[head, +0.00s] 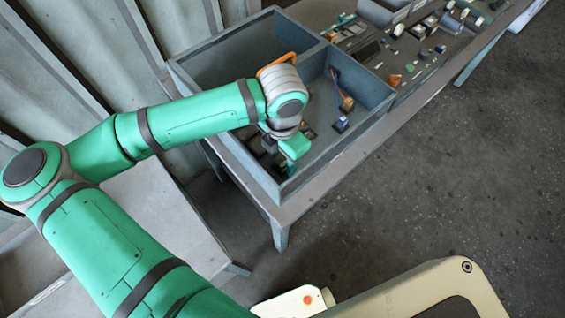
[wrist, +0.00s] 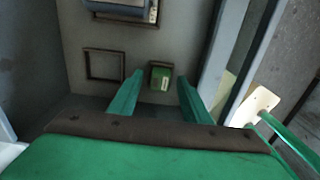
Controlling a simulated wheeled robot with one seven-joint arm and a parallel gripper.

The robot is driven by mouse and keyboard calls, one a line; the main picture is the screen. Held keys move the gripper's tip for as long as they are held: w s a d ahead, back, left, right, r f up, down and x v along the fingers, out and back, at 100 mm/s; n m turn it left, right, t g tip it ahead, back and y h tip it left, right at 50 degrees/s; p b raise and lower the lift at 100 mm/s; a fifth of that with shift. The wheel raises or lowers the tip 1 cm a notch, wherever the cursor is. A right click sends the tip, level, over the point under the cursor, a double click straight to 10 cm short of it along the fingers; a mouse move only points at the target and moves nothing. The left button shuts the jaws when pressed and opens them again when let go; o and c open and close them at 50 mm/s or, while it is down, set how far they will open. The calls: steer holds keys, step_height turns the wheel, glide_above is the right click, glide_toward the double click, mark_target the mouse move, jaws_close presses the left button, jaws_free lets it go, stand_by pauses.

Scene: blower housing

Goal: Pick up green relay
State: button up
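The green relay (wrist: 162,82) is a small green block with a pale marking. In the wrist view it sits in a small dark square frame on the grey floor of the bin. My gripper (wrist: 160,78) is open, with its two green fingers apart to the left and right of the relay in the picture. I cannot tell how far the fingertips are from it. In the head view my gripper (head: 293,150) reaches down into the near compartment of the grey bin (head: 330,152). The relay cannot be made out there, and the arm blocks part of that compartment.
An empty dark square frame (wrist: 104,65) lies left of the relay, and a larger framed grey part (wrist: 125,8) lies beyond. A bin wall (wrist: 232,45) rises close on the right. Several small parts share the compartment. A parts-covered board (head: 400,45) lies beside the bin.

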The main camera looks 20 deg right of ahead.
steer(key=shift+w+a, duration=0.1)
steer(key=c, duration=0.7)
steer(key=shift+c, duration=0.2)
steer(key=shift+r, duration=0.25)
step_height(320, 180, up, 17)
glide_above(281, 162)
step_height(281, 162, down, 8)
steer(key=shift+r, duration=0.25)
